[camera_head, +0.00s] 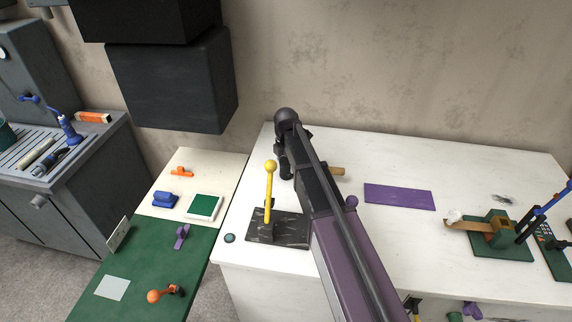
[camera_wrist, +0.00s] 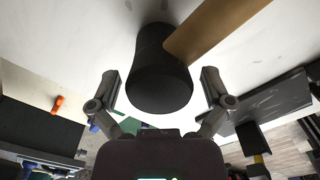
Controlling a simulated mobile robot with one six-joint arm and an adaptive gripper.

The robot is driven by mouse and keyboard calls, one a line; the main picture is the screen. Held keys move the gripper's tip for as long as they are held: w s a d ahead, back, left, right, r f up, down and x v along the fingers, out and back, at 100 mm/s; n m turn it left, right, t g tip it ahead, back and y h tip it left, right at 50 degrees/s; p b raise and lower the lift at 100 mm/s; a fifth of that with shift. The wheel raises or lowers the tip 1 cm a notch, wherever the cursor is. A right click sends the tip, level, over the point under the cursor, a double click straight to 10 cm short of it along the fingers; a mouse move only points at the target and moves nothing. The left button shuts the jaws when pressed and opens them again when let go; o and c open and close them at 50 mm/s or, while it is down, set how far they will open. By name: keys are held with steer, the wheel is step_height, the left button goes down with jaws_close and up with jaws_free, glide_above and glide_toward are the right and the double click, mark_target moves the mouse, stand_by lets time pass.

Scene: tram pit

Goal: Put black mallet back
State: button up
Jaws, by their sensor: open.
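The black mallet shows in the wrist view with its dark cylindrical head (camera_wrist: 160,72) and a flat wooden handle (camera_wrist: 215,25) running to the upper right. The head lies between the two spread fingers of my gripper (camera_wrist: 160,80), with a gap on each side. In the head view only the wooden handle (camera_head: 337,171) sticks out to the right of my arm, over the white table. The mallet head is hidden there behind my arm and gripper (camera_head: 286,172). A flat purple mat (camera_head: 399,196) lies bare on the table to the right of the handle.
A yellow lever (camera_head: 269,190) stands upright on a black marbled base (camera_head: 262,232) just in front of my gripper. A green fixture (camera_head: 498,238) stands at the right of the white table (camera_head: 470,160). A dark box (camera_head: 170,82) hangs on the wall at upper left.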

steer(key=shift+f, duration=0.2)
step_height(320, 180, up, 14)
steer(key=p, duration=1.3)
steer(key=shift+p, duration=0.3)
steer(key=shift+w+d, duration=0.1)
stand_by(0.4)
steer(key=s+d+m, duration=0.7)
steer(key=s+m, duration=0.4)
steer(key=m, duration=0.1)
steer(key=s+d+m, duration=0.8)
steer(key=s+m, duration=0.4)
steer(key=m, duration=0.1)
steer(key=shift+d, duration=0.2)
